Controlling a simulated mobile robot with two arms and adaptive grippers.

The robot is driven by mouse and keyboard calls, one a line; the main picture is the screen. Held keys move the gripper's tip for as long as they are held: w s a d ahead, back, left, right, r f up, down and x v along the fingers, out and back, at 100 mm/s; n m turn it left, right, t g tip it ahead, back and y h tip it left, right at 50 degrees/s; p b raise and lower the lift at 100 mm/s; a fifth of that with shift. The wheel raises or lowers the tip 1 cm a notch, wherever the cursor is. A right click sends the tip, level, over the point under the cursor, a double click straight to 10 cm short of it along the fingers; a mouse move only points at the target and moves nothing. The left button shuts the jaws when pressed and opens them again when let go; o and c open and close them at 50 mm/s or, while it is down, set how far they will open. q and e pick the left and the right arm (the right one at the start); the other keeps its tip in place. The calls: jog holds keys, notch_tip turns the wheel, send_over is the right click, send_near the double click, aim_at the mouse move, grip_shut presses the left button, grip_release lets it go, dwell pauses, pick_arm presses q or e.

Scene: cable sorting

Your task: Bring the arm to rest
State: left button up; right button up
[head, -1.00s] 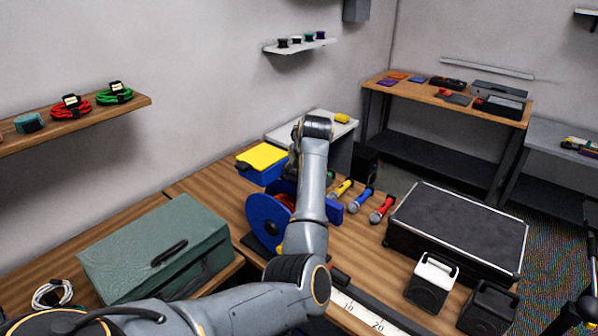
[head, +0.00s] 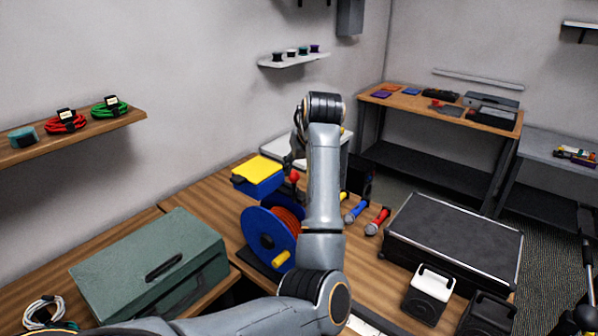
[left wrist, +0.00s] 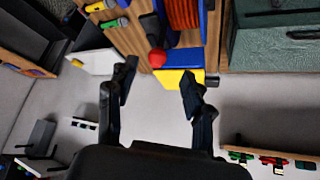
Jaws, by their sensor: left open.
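My left arm rises over the table in the head view, its wrist raised near the wall. My left gripper (head: 297,150) is mostly hidden behind that wrist. In the left wrist view the gripper (left wrist: 158,80) shows two dark fingers spread apart, with nothing between them. Beyond the fingertips are a red ball-shaped knob (left wrist: 157,58) and the yellow lid of a blue box (left wrist: 178,79).
The blue cable reel (head: 262,235) with red cable stands left of my forearm. The yellow-lidded blue box (head: 258,172) is behind it. A green case (head: 150,265) lies at left, a black case (head: 455,238) at right. Microphones (head: 377,221) lie between.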

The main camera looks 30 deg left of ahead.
dwell(0.5)
pick_arm(q)
jog(key=s+d+f+m, duration=0.25)
jog(key=s+f, duration=0.45)
jog(key=f, duration=0.4)
jog(key=s+d+f+m, duration=0.1)
jog(key=s+f+m, duration=0.3)
jog(key=s+f, duration=0.5)
jog(key=s+d+f+m+h, duration=0.35)
jog(key=s+d, duration=0.35)
jog(key=s, duration=0.3)
jog(key=s+d+f+m+h, duration=0.2)
jog(key=s+d+f, duration=0.4)
jog(key=s, duration=0.5)
notch_tip(320, 180, down, 30)
jog(key=s+d+g+b, duration=0.1)
jog(key=s+g+b, duration=0.1)
jog(key=b, duration=0.3)
jog(key=s+a+f+g+b, duration=0.1)
jog(key=s+a+f+b, duration=0.1)
jog(key=s+f, duration=1.4)
notch_tip(320, 180, down, 3)
jog(key=shift+a+r+m+b, duration=0.1)
jog(key=shift+a+m+b, duration=0.15)
jog(key=shift+m+b, duration=0.15)
